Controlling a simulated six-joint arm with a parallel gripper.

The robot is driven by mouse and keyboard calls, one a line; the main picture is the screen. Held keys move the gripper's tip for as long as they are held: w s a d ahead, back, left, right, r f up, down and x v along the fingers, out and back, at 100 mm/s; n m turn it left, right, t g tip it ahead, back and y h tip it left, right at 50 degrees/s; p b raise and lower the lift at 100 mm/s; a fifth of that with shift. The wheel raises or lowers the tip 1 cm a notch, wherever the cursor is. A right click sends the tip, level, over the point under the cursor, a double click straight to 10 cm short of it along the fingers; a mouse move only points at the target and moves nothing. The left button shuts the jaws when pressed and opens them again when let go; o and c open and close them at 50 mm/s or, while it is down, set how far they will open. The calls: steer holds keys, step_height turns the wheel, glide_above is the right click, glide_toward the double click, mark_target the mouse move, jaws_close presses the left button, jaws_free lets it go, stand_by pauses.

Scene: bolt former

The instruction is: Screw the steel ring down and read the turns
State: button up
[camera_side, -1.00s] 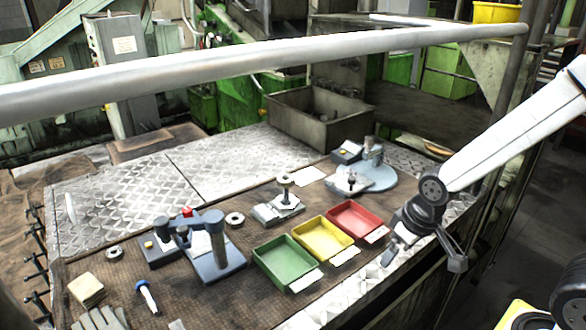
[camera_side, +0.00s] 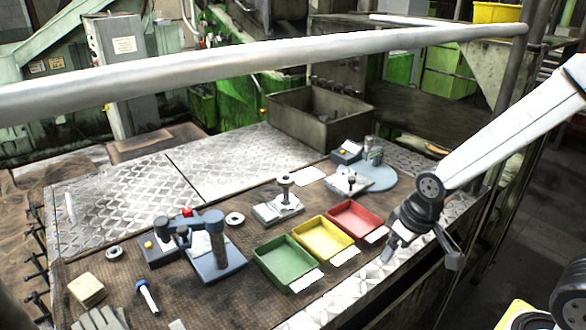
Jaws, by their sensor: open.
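One steel ring (camera_side: 235,218) lies flat on the brown mat behind the green tray. Another steel ring (camera_side: 113,252) lies on the mat at the left. A steel block with an upright post (camera_side: 278,206) stands behind the trays, with a round ring-like piece (camera_side: 285,177) at the post's top. I cannot tell whether that piece is threaded on. My gripper (camera_side: 424,252) is open and empty at the right, beyond the red tray and near the bench's front edge. It is well apart from all the rings.
Green (camera_side: 288,262), yellow (camera_side: 323,240) and red (camera_side: 357,220) trays line the front. A blue-grey press-like stand (camera_side: 217,262) is at left. A pale blue round-based gauge (camera_side: 375,178) stands behind the red tray. A blue-handled tool (camera_side: 147,296) lies front left. A thick pale rail (camera_side: 280,55) crosses above.

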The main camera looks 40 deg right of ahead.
steer(key=w+d+m, duration=0.1)
steer(key=w+d, duration=0.1)
steer(key=w, duration=0.4)
steer(key=w+d+r+m+g, duration=0.1)
steer(key=w+d, duration=0.2)
steer(key=w, duration=0.4)
steer(key=w+d+m+g, duration=0.1)
steer(key=w+d, duration=0.1)
steer(key=w, duration=0.5)
steer(key=shift+w+d+r+m, duration=0.2)
steer(key=shift+r+m, duration=0.2)
steer(key=w+a+r+n, duration=0.1)
steer(key=w+a+r, duration=0.1)
steer(key=w+a, duration=0.1)
steer(key=w+a+r+n, duration=0.2)
steer(key=w+a, duration=0.2)
steer(key=w+a+r+n, duration=0.1)
steer(key=w+a, duration=0.3)
steer(key=shift+a+r+g, duration=0.25)
steer(key=shift+r+g, duration=0.05)
steer(key=shift+r, duration=0.1)
steer(key=shift+f, duration=0.1)
steer(key=shift+f, duration=2.15)
steer(key=shift+n, duration=0.5)
